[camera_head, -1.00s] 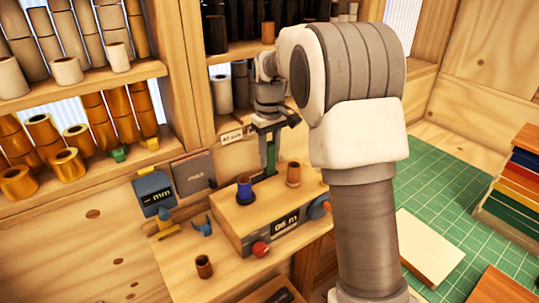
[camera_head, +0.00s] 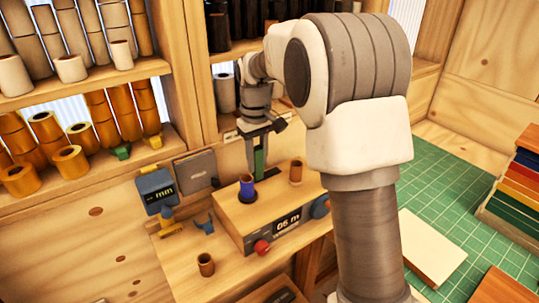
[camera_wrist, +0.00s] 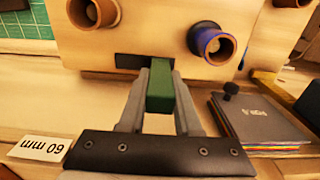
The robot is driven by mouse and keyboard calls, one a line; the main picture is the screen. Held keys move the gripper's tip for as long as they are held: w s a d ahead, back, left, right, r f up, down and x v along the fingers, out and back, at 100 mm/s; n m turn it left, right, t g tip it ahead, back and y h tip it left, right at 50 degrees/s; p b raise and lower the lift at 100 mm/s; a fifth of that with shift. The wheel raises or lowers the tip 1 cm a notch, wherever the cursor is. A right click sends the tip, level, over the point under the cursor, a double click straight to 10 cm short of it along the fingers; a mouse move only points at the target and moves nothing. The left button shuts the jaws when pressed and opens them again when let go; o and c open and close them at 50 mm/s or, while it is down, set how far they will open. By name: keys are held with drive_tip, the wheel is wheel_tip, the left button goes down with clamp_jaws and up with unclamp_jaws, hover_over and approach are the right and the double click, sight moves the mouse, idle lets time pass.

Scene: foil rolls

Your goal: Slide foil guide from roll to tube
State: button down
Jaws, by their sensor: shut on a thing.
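The green foil guide (camera_wrist: 160,92) is a narrow upright block at the winder's (camera_head: 290,215) back edge. My gripper (camera_head: 259,155) is shut on it. In the wrist view my fingers (camera_wrist: 160,80) stand on both sides of it. A dark slot or strip (camera_wrist: 128,62) shows beside it on the winder. The blue foil roll (camera_head: 247,185) stands on the winder's top, also in the wrist view (camera_wrist: 211,42). The bare brown tube (camera_head: 296,171) stands to its right, also in the wrist view (camera_wrist: 93,12). The guide is between them, nearer the blue roll; its lower end is hidden in the head view.
A grey booklet (camera_wrist: 255,120) stands close behind the winder. A loose brown tube (camera_head: 206,265) and a blue clip (camera_head: 205,224) are on the bench. Shelves of gold rolls (camera_head: 70,160) are at left. My arm hides part of the right side.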

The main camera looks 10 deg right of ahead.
drive_tip(key=shift+s+a, duration=0.1)
drive_tip(key=shift+a, duration=0.3)
drive_tip(key=c, duration=0.6)
unclamp_jaws()
drive_tip(key=shift+s+a, duration=0.1)
wheel_tip(320, 180, up, 18)
drive_tip(key=p, duration=0.1)
drive_tip(key=shift+f, duration=0.25)
